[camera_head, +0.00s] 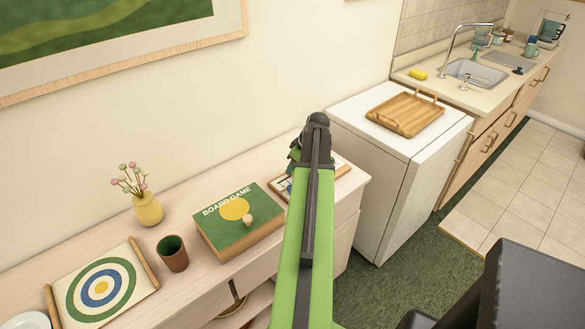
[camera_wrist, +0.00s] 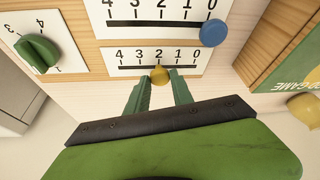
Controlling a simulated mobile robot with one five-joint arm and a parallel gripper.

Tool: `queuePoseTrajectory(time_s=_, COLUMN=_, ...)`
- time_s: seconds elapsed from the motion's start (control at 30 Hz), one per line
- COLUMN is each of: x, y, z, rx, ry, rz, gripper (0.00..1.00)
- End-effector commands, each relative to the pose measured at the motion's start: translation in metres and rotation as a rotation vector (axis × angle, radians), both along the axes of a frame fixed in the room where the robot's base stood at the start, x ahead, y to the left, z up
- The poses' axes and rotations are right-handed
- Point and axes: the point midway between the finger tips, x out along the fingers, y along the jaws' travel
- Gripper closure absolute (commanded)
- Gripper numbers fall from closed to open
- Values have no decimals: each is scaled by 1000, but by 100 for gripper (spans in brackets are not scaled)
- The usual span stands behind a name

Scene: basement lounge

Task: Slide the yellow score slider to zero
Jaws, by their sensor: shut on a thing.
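The yellow score slider (camera_wrist: 159,76) is a small round knob below a white scale reading 4 3 2 1 0 from left to right. It sits under the 2. The green fingers of my gripper (camera_wrist: 158,85) are shut on the knob, one on each side. The wooden score board (camera_wrist: 92,15) also holds a second scale with a blue slider (camera_wrist: 212,33) at its 0, and a green dial (camera_wrist: 37,52) at the left. In the head view the board (camera_head: 342,168) is mostly hidden behind my arm.
A brown cup (camera_head: 172,253), a yellow vase (camera_head: 148,209) and a target board (camera_head: 70,301) are farther left. A white cabinet (camera_head: 377,131) with a wooden tray (camera_head: 405,133) stands right.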

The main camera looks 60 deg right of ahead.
Motion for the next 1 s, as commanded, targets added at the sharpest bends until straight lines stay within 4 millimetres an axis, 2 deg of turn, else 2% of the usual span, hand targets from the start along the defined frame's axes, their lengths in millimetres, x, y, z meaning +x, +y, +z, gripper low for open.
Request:
queuePoseTrajectory(time_s=0.17, x=0, y=1, z=0, rx=0, ry=1, rz=0, gripper=100)
queuePoseTrajectory(time_s=0.27, x=2, y=10, z=0, rx=1, ry=2, rz=1, gripper=100)
queuePoseTrajectory(time_s=0.5, x=16, y=54, z=0, rx=0, ry=1, rz=2, gripper=100)
queuePoseTrajectory(time_s=0.57, x=18, y=60, z=0, rx=0, ry=1, rz=2, gripper=100)
queuePoseTrajectory(time_s=0.83, x=21, y=64, z=0, rx=7, ry=2, rz=3, gripper=100)
queuePoseTrajectory(time_s=0.87, x=21, y=64, z=0, rx=6, ry=2, rz=4, gripper=71)
queuePoseTrajectory(time_s=1.0, x=21, y=63, z=0, rx=4, ry=1, rz=3, gripper=52)
